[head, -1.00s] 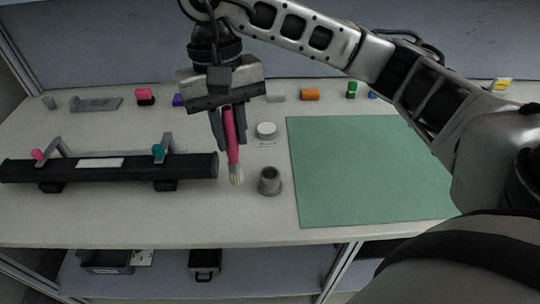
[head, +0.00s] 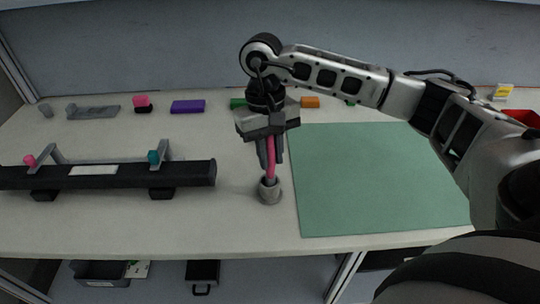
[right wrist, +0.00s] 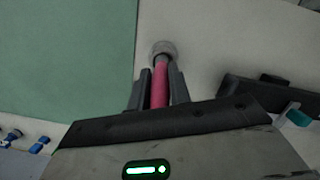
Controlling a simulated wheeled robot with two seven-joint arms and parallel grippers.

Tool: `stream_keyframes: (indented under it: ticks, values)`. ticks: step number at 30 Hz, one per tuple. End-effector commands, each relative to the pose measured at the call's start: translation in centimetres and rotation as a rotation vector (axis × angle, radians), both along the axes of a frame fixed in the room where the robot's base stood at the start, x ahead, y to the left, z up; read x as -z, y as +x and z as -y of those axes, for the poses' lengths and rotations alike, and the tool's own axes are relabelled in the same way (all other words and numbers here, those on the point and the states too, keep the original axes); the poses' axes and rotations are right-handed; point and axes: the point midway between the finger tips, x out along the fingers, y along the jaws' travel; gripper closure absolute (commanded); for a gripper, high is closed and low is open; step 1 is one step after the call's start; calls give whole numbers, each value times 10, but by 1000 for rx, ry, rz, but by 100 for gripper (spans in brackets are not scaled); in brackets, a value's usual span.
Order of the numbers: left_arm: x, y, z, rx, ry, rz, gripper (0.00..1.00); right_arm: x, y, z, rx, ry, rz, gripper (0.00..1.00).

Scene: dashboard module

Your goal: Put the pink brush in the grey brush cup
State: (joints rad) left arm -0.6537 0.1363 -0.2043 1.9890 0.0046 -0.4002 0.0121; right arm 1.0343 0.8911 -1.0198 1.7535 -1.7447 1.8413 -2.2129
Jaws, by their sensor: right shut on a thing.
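The pink brush (head: 271,160) is upright in my right gripper (head: 270,164), which is shut on its handle. The brush's lower end is at the mouth of the grey brush cup (head: 270,194), and its bristles are hidden. The cup stands on the table left of the green mat. In the right wrist view the pink handle (right wrist: 160,85) runs between the fingers of the gripper (right wrist: 158,92) toward the grey cup (right wrist: 163,49). How deep the brush sits in the cup cannot be told. My left gripper is not in view.
A black bar (head: 110,175) with a grey handle, pink knob and teal knob lies left of the cup. The green mat (head: 370,180) lies flat to the right. Small coloured blocks, one purple (head: 188,106), line the back. The table front is clear.

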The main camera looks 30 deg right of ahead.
Motion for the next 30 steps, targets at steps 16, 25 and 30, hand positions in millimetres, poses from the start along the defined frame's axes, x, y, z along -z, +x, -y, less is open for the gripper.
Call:
stream_keyframes:
  ticks: [16, 25, 30]
  values:
    - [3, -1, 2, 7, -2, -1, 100, 5, 1, -1, -1, 2, 3, 59]
    - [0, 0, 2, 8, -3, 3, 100, 3, 1, -1, 0, 1, 3, 59]
    - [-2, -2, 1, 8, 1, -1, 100, -9, 3, -1, 1, 3, 8, 59]
